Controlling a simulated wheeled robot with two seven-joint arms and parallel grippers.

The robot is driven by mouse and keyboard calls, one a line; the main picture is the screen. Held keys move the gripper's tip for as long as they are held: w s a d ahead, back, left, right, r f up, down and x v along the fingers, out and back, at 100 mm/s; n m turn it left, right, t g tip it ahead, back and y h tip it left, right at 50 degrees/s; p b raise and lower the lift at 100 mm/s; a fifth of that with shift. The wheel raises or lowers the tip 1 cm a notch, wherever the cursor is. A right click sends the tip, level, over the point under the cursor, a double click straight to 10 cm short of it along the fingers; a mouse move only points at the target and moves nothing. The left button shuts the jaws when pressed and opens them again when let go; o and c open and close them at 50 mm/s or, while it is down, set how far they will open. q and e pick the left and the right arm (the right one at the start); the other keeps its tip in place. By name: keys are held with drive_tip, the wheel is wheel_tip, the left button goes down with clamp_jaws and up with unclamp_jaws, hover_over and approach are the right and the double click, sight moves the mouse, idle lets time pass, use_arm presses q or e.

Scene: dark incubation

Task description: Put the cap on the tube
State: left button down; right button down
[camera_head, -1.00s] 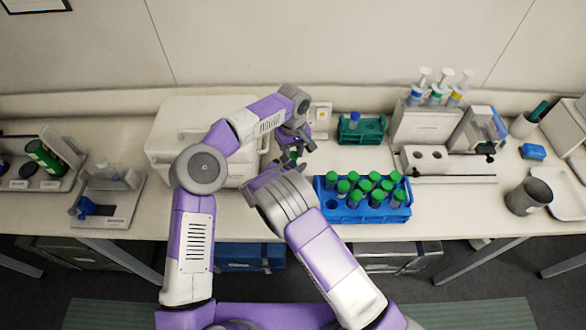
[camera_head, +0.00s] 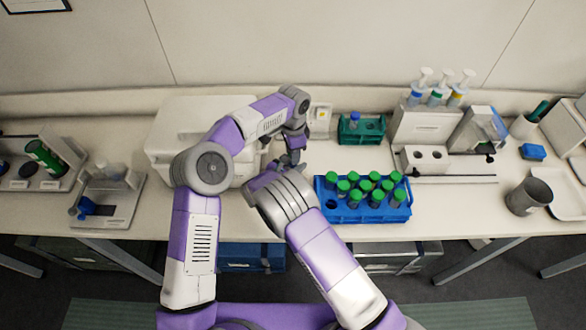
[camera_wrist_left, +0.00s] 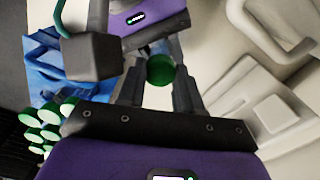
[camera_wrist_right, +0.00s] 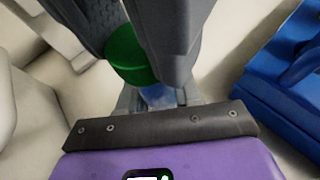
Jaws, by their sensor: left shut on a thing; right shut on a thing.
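My left gripper (camera_wrist_left: 158,82) is shut on a green cap (camera_wrist_left: 160,70), which sits between its fingertips. The cap also shows in the right wrist view (camera_wrist_right: 128,56), beside the left gripper's dark fingers. My right gripper (camera_wrist_right: 158,98) is shut on a clear, bluish tube (camera_wrist_right: 157,94), mostly hidden behind the left fingers and the cap. The cap is close to the tube's top; whether they touch I cannot tell. In the head view, the two grippers meet in front of the white box, and the cap and tube are hidden there.
A blue rack (camera_head: 352,213) of several green-capped tubes stands just right of my grippers. A green rack (camera_head: 362,136) with a blue-capped tube is behind. A white box (camera_head: 165,150) is close on the left. Pipettes and a metal cup (camera_head: 528,197) are farther right.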

use_arm(q)
drive_tip(key=shift+m, duration=0.9)
drive_tip(key=c, duration=0.8)
unclamp_jaws()
drive_tip(key=shift+o, duration=0.2)
drive_tip(key=shift+r, duration=2.3)
drive_tip(key=shift+c, duration=0.3)
